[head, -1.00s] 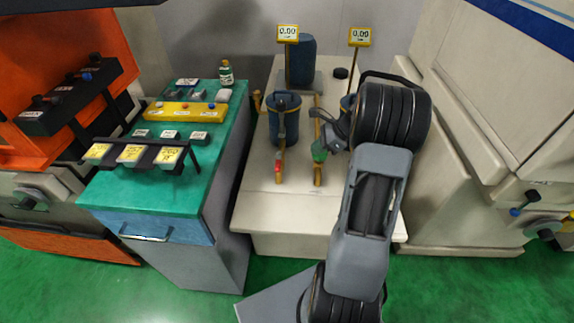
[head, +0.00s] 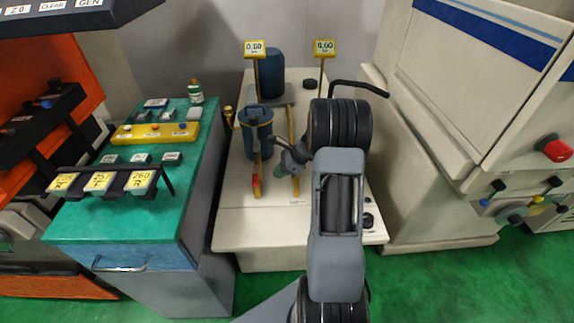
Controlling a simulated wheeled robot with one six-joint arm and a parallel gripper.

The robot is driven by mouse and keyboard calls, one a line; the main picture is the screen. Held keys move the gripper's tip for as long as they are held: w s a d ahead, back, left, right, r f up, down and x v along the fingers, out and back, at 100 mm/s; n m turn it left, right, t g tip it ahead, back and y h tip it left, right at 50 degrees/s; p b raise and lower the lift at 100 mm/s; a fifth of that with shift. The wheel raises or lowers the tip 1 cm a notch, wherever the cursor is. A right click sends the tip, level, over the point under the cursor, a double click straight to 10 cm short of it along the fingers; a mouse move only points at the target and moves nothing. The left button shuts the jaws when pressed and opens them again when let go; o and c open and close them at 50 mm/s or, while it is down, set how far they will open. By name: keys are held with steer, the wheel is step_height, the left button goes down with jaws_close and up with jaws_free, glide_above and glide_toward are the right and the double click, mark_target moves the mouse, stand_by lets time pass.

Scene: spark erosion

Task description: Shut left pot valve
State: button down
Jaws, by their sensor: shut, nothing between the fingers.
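The left pot (head: 257,134) is a blue cylinder on the pale bench. A yellow pipe comes down in front of it and carries the left valve with a red handle (head: 256,181). My gripper (head: 281,168) is shut and empty. In the picture it is just right of the red handle and close to it; I cannot tell whether it touches. The right pot is hidden behind my arm. Its yellow pipe (head: 291,125) shows in part, and its green handle is not visible.
A green-topped cabinet (head: 120,226) with a yellow button box (head: 155,133) and label blocks stands left of the pale bench (head: 260,225). A blue tank (head: 271,74) and two display posts stand behind. A large white machine (head: 430,130) is close on the right.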

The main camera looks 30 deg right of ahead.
mark_target(256, 177)
steer(key=shift+w+a+f, duration=0.4)
steer(key=shift+w+a, duration=0.05)
steer(key=shift+a, duration=0.35)
steer(key=shift+w+a+f, duration=0.4)
steer(key=shift+w+a, duration=0.05)
steer(key=shift+a, duration=0.3)
steer(key=shift+w+a+f, duration=0.4)
steer(key=shift+w+a, duration=0.05)
steer(key=shift+a, duration=0.35)
